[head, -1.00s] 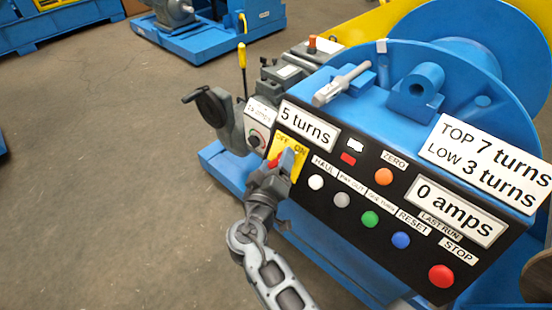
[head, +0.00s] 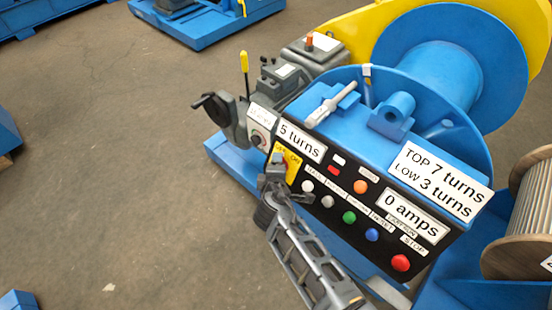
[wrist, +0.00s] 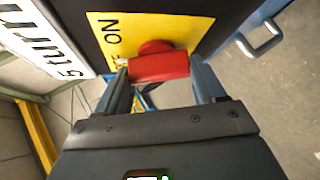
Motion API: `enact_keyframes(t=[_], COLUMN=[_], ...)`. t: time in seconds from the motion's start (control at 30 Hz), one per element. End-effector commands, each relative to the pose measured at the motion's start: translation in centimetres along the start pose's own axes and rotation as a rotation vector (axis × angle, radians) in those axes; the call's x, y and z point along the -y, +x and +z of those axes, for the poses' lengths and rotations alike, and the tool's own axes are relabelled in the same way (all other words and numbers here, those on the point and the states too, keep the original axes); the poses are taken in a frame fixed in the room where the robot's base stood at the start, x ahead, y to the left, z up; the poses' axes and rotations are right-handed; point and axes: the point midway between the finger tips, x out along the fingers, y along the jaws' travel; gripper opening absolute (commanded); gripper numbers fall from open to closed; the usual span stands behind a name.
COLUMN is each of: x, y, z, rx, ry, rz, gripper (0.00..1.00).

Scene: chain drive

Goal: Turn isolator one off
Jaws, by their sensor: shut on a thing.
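The isolator is a red handle (wrist: 160,67) on a yellow plate (wrist: 185,28) at the left end of the black control panel. In the wrist view the handle lies crosswise between the two fingers of my gripper (wrist: 163,82), which is shut on it. The ON label is readable on the plate. A second label beside the handle's left end is mostly covered. In the head view my gripper (head: 274,172) covers most of the yellow plate (head: 292,163), and the red handle is hidden.
The panel carries several buttons, including a red STOP button (head: 401,263), close to my arm. A grey crank handle (head: 214,105) and a yellow-tipped lever (head: 244,65) stand left of it. A wooden reel (head: 522,220) is at right.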

Motion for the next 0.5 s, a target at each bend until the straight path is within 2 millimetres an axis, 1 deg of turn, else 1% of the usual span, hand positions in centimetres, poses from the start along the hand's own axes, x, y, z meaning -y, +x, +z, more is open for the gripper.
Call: enact_keyframes(t=[0.03,0.3,0.5], x=[-0.78,-0.48,-0.32], y=[-0.30,-0.02,0.04], z=[-0.21,-0.27,-0.30], rx=[-0.004,-0.004,-0.005], ry=[-0.034,-0.216,-0.315], rz=[-0.023,-0.149,-0.218], gripper=[0.39,0.39,0.39])
